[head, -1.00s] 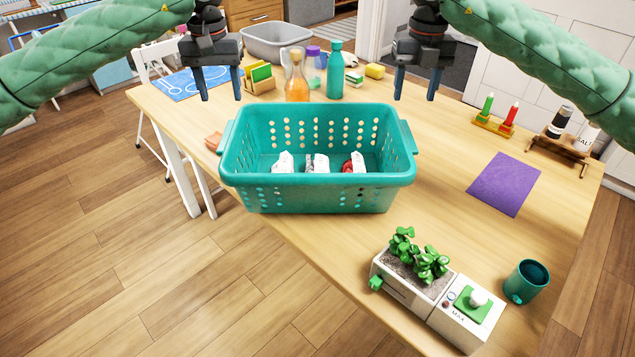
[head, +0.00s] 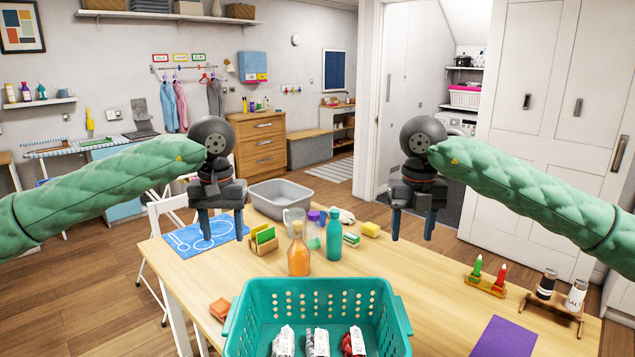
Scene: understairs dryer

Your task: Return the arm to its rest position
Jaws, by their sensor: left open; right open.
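My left gripper (head: 221,226) hangs open and empty, fingers down, in front of the blue mat (head: 187,240) at the table's left side. My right gripper (head: 413,228) hangs open and empty, fingers down, above the right part of the table. Both arms come in from the sides in green quilted sleeves and are held raised, apart from each other. Neither gripper touches anything. The teal basket (head: 237,318) stands at the front of the table between and below the grippers, with several packaged items inside it. Its lower part is cut off by the frame.
On the wooden table (head: 440,290) stand an orange bottle (head: 298,254), a teal bottle (head: 334,235), a grey tub (head: 280,194), a yellow sponge (head: 370,229), red and green candles (head: 487,280) and shakers (head: 560,296). A purple sheet (head: 493,338) lies at front right. The table's right middle is clear.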

